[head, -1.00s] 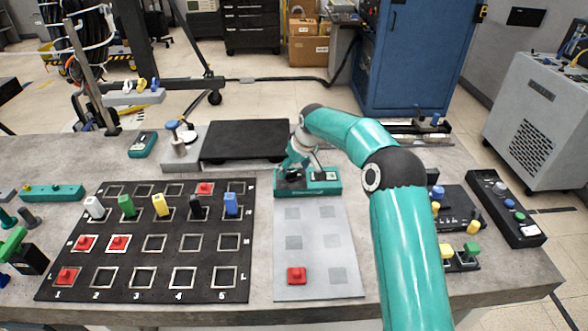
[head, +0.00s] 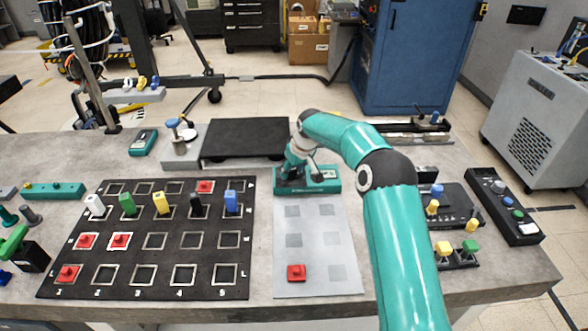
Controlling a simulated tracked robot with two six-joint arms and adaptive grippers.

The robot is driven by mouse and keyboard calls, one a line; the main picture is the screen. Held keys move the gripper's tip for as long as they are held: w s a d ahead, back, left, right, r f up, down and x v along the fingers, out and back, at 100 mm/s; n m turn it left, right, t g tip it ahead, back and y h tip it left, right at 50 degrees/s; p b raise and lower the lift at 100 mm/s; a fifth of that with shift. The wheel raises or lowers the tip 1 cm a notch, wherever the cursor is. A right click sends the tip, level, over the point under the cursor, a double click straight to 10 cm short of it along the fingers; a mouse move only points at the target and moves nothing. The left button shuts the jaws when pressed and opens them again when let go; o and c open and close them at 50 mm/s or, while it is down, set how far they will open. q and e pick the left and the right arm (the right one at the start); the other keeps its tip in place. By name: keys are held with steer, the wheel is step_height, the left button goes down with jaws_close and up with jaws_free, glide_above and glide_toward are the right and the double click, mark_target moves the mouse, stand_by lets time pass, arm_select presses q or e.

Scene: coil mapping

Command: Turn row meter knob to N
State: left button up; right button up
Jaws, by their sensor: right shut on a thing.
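A teal meter box (head: 322,184) sits on the bench at the far end of the light grey pad. My right gripper (head: 291,176) reaches down onto the left part of this box and is shut on its knob. The knob is hidden by the gripper, so its pointing direction and the N mark cannot be read. My left gripper is not in view.
A black grid board (head: 135,254) with red blocks and several coloured pegs lies left of the light grey pad (head: 310,222). A black platform (head: 246,138) stands behind the meter. Control boxes (head: 508,210) stand at right.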

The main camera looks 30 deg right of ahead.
steer(key=shift+d, duration=0.15)
steer(key=n+p, duration=0.1)
steer(key=n, duration=0.1)
steer(key=n+y+p, duration=0.1)
steer(key=n+p, duration=0.1)
steer(key=shift+d+r+y, duration=0.1)
steer(key=shift+y, duration=0.2)
steer(key=shift+w+n+g+y+p, duration=0.1)
steer(key=shift+n+g+y+p, duration=0.4)
steer(key=shift+n+p, duration=1.1)
steer(key=shift+n+b, duration=0.35)
steer(key=shift+n, duration=0.05)
steer(key=o, duration=1.1)
steer(key=shift+o, duration=0.2)
steer(key=shift+d, duration=0.1)
steer(key=v, duration=1.1)
steer(key=shift+s+d+r, duration=0.2)
steer(key=shift+r, duration=0.05)
